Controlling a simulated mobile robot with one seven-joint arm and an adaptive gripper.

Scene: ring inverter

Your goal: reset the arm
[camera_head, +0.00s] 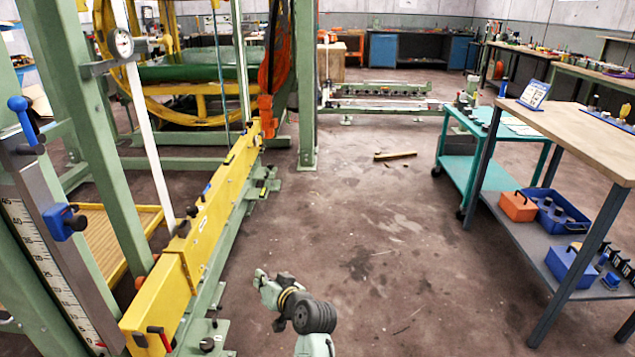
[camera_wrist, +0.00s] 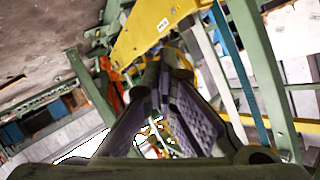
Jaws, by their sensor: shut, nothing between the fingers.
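My arm (camera_head: 305,318) shows at the bottom middle of the head view, low in front of me, over the bare floor and right of the yellow beam (camera_head: 215,215). In the wrist view my gripper (camera_wrist: 166,72) has its two dark, ridged fingers drawn together at the tips, with nothing held between them. The yellow beam (camera_wrist: 150,28) shows tilted beyond the fingertips; I cannot tell the exact gap. My fingers hide part of the background there.
Green frame posts (camera_head: 305,85) and a scale with a blue knob (camera_head: 65,222) stand on the left. A teal cart (camera_head: 455,165) and a wooden-topped workbench (camera_head: 585,135) stand on the right. A small wooden piece (camera_head: 395,156) lies on the otherwise mostly clear middle floor.

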